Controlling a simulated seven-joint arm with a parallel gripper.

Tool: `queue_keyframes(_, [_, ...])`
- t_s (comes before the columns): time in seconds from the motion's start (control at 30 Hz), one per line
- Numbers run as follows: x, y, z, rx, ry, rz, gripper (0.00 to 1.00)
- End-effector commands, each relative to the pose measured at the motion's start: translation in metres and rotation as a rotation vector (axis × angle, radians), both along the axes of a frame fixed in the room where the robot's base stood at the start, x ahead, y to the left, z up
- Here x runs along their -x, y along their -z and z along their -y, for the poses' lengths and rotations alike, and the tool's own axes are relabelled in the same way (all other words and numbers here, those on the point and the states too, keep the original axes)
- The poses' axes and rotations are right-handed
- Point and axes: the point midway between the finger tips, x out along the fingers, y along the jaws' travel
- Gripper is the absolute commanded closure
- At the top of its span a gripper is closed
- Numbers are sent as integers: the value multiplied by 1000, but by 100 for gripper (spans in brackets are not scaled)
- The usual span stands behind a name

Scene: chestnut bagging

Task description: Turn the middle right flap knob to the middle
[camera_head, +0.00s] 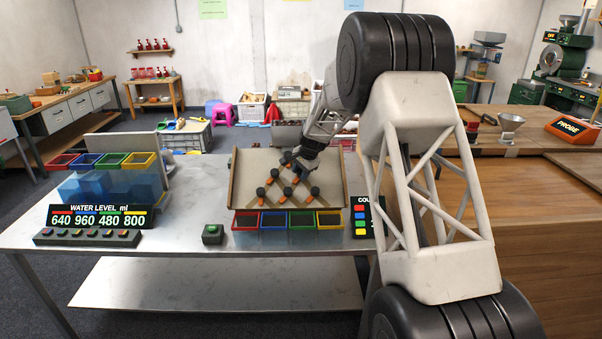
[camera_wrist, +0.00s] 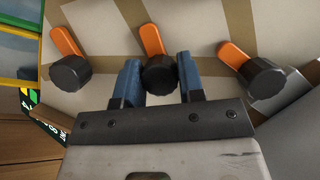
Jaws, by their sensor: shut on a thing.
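A tilted tan board (camera_head: 241,177) on the table carries several black knobs with orange flaps. In the wrist view, my gripper (camera_wrist: 160,85) has its two blue fingers on either side of the middle right flap knob (camera_wrist: 158,74) and is shut on it. The orange flap (camera_wrist: 151,40) of this knob points up and slightly left in that view. Another knob (camera_wrist: 70,73) sits to the left and one (camera_wrist: 265,79) to the right, both clear of the fingers. In the head view my gripper (camera_head: 301,164) is over the board's right half and hides part of the knobs there.
Below the board stand red, blue, green and yellow bins (camera_head: 273,212). Water tanks (camera_head: 110,187) and a level sign (camera_head: 99,216) stand at the left of the table.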

Motion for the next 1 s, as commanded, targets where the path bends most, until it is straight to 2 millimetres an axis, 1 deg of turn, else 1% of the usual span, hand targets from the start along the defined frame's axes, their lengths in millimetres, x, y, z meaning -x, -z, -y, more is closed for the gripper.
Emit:
queue_keyframes(0.27, [0, 0, 0, 17, -29, -1, 88])
queue_keyframes(0.47, [1, 1, 1, 60, -102, -2, 88])
queue_keyframes(1.0, [1, 1, 0, 263, -455, -3, 88])
